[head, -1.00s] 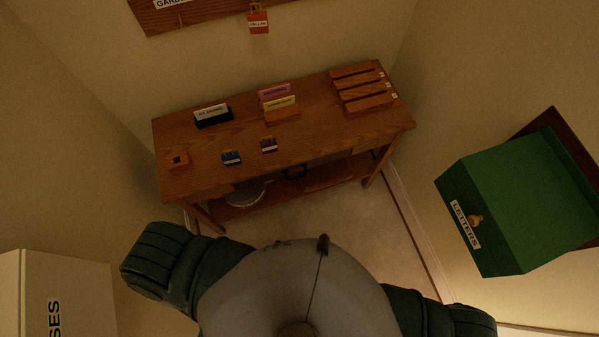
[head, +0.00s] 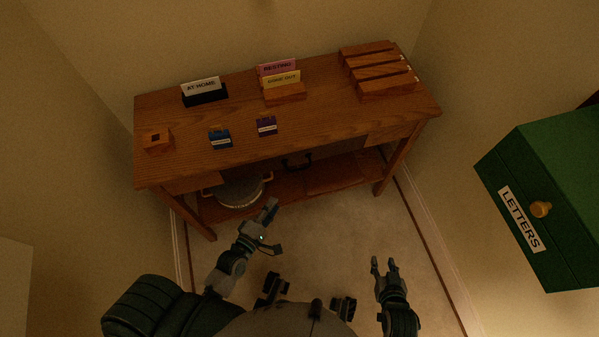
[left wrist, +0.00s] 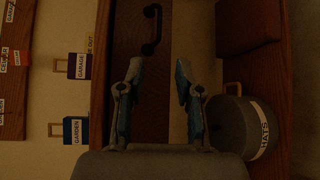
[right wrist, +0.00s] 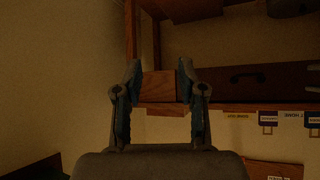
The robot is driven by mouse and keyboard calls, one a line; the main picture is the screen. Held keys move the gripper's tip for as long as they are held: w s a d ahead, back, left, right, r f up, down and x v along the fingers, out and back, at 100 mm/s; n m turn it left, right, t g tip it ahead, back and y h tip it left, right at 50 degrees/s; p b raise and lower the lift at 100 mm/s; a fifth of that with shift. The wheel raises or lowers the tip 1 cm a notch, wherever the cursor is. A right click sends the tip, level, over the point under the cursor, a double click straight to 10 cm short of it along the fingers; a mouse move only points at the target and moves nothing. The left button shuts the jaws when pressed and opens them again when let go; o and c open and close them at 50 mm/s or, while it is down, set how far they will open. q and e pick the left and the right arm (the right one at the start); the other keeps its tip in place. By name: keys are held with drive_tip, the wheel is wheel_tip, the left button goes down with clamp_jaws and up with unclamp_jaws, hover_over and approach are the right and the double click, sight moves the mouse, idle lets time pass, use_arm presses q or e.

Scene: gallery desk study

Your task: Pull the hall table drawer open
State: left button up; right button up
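The wooden hall table (head: 300,130) stands against the back wall. Its drawer front is in shadow under the tabletop, with a black bar handle (head: 297,162) near the middle. The drawer looks shut. The handle also shows in the left wrist view (left wrist: 152,30), beyond the fingertips, and in the right wrist view (right wrist: 248,76), right of the fingers. My left gripper (head: 274,227) is open and empty, in front of the table, below and left of the handle. My right gripper (head: 383,263) is open and empty, farther from the table and to the right.
A round box marked HATS (left wrist: 238,125) sits on the lower shelf at left. Tags, signs and a slotted rack (head: 378,72) stand on the tabletop. A green LETTERS box (head: 545,200) juts from the right wall. Carpet (head: 335,235) before the table is clear.

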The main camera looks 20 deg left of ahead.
use_arm(q)
drive_tip(key=b, duration=0.1)
approach(299, 169)
drive_tip(key=w+f, duration=0.1)
drive_tip(key=w, duration=0.1)
drive_tip(key=shift+b+x, duration=1.05)
drive_tip(key=shift+x, duration=2.95)
use_arm(e)
drive_tip(key=w+a+r+t+y, duration=0.2)
drive_tip(key=w+r+t, duration=0.4)
drive_tip(key=r, duration=0.1)
drive_tip(key=shift+a+r+t, duration=0.15)
drive_tip(key=shift+a+t, duration=0.15)
drive_tip(key=shift+a, duration=0.05)
use_arm(q)
drive_tip(key=shift+d, duration=0.1)
clamp_jaws()
drive_tip(key=shift+s, duration=0.1)
